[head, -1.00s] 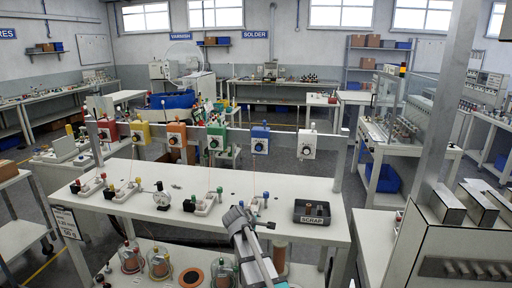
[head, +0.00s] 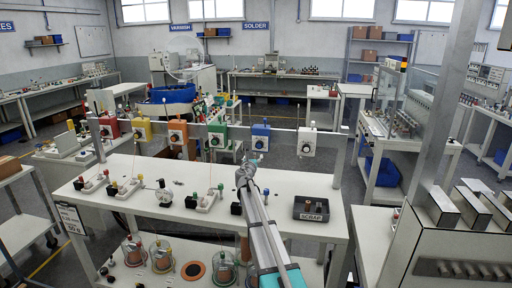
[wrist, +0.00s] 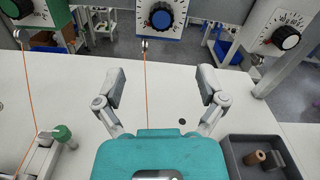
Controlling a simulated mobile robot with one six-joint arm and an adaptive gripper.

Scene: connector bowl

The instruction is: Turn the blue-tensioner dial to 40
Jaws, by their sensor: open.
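The blue tensioner (head: 260,135) hangs on the rail above the bench, between the green tensioner and a white one. In the wrist view its dial (wrist: 161,19) is a blue knob on a white face with tick marks, at the top centre. The numbers are too small to read. An orange wire runs down from the small pulley (wrist: 145,43) under it. My gripper (wrist: 161,85) is open and empty, its two fingers apart below the dial and not touching it. In the head view my gripper (head: 250,162) is just below the blue tensioner, covering part of the bench.
The green tensioner (wrist: 40,14) is to the left and the white tensioner with a black knob (wrist: 285,36) to the right. The scrap tray (head: 311,217) stands on the bench at right. Other wires and small fixtures stand on the left; the bench between is mostly clear.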

